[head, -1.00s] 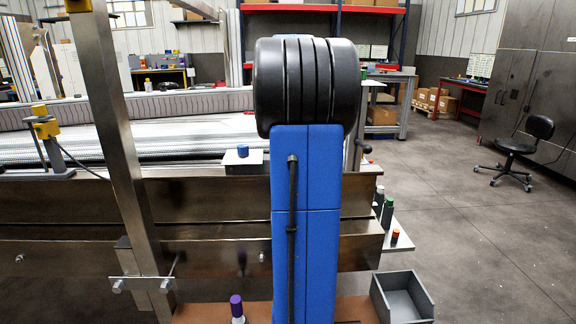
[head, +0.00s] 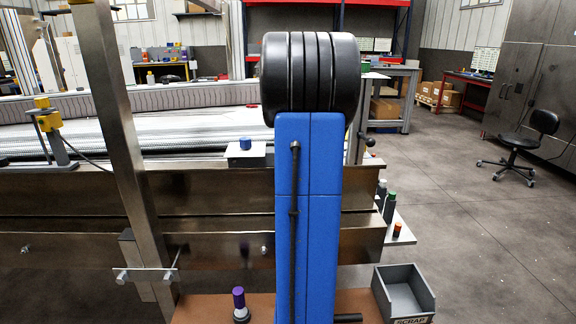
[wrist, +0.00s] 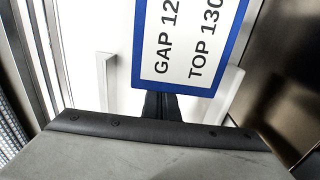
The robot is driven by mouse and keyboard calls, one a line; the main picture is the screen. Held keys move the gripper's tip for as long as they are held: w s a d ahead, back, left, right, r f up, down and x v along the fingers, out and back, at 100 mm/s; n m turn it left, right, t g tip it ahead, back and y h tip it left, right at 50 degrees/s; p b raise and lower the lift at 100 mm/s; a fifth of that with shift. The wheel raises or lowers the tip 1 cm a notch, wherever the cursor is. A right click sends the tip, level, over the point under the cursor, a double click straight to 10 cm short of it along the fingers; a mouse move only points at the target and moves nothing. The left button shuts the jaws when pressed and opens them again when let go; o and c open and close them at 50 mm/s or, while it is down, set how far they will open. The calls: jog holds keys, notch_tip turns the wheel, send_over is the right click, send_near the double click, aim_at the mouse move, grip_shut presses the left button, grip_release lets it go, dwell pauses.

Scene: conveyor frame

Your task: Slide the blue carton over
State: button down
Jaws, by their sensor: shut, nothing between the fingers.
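I cannot make out a blue carton in either view. In the wrist view a white sign with a blue border (wrist: 213,80) and black text, "GAP 12" and "TOP 130" as far as visible, lies ahead of my gripper (wrist: 160,104). The dark fingers are together and empty, at the sign's lower edge in the picture. I cannot tell whether they touch it. In the head view my blue and black arm stands in the middle and hides part of the conveyor; the gripper does not show there.
A metal conveyor frame (head: 215,192) runs across, with a steel post (head: 118,130) at left. A white plate with a blue-capped item (head: 245,144) sits on its edge. Below are a purple-capped bottle (head: 239,298) and a grey scrap bin (head: 408,298). The floor at right is clear around a chair (head: 528,145).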

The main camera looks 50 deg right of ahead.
jog(key=shift+s+d, duration=0.45)
jog(key=shift+s, duration=0.1)
jog(key=shift+s+d, duration=1.2)
jog(key=shift+s, duration=0.15)
